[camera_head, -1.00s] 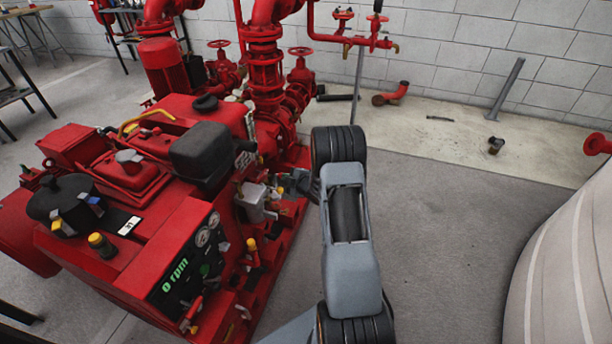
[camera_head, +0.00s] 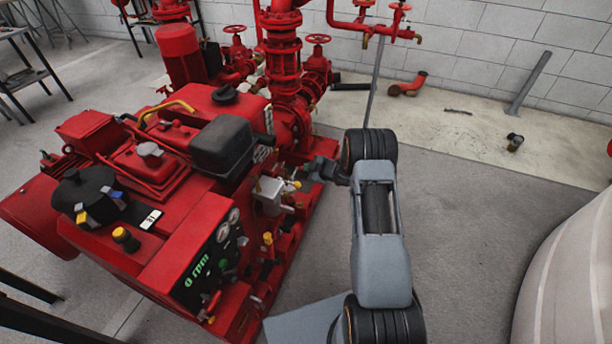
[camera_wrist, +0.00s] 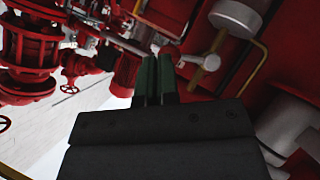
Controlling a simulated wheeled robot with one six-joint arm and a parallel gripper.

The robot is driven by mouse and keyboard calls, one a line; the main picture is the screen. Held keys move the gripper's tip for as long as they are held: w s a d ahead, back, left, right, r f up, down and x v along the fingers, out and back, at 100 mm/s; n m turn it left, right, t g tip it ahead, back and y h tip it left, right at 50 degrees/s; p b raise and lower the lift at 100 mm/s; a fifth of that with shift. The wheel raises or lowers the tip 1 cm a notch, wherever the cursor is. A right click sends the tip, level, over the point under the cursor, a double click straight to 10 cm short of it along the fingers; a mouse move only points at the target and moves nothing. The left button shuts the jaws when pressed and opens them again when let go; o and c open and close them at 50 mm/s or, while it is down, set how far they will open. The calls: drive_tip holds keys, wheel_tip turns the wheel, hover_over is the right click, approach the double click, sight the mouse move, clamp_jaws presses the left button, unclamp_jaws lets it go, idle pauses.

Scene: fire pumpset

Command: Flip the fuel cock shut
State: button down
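The red engine set (camera_head: 170,200) stands at left in the head view. On its near right side is a pale metal housing (camera_head: 268,196) with a small yellow-tipped part (camera_head: 297,184) beside it. I cannot tell for certain which fitting is the fuel cock. My gripper (camera_head: 318,168) is just right of that part, apart from the housing. In the wrist view the green fingers of my gripper (camera_wrist: 158,78) lie together with no clear gap. A pale rod-like fitting (camera_wrist: 212,58) is to their right. Nothing is clearly seen between the fingertips.
Red pipes and valve wheels (camera_head: 318,39) stand behind the engine. The gauge panel (camera_head: 208,262) is on its near end. A pale rounded tank (camera_head: 570,280) is at right. Grey floor (camera_head: 460,230) is clear between my arm and the tank.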

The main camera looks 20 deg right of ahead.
drive_tip(key=shift+d, duration=0.1)
idle(0.3)
drive_tip(key=shift+s+a+f, duration=0.3)
drive_tip(key=shift+s+a, duration=0.2)
drive_tip(key=shift+s, duration=0.05)
drive_tip(key=s+d+r+p, duration=0.3)
drive_tip(key=s+d+r, duration=0.4)
drive_tip(key=d+r, duration=0.1)
drive_tip(key=shift+d+p, duration=0.4)
drive_tip(key=shift+d, duration=0.2)
idle(0.4)
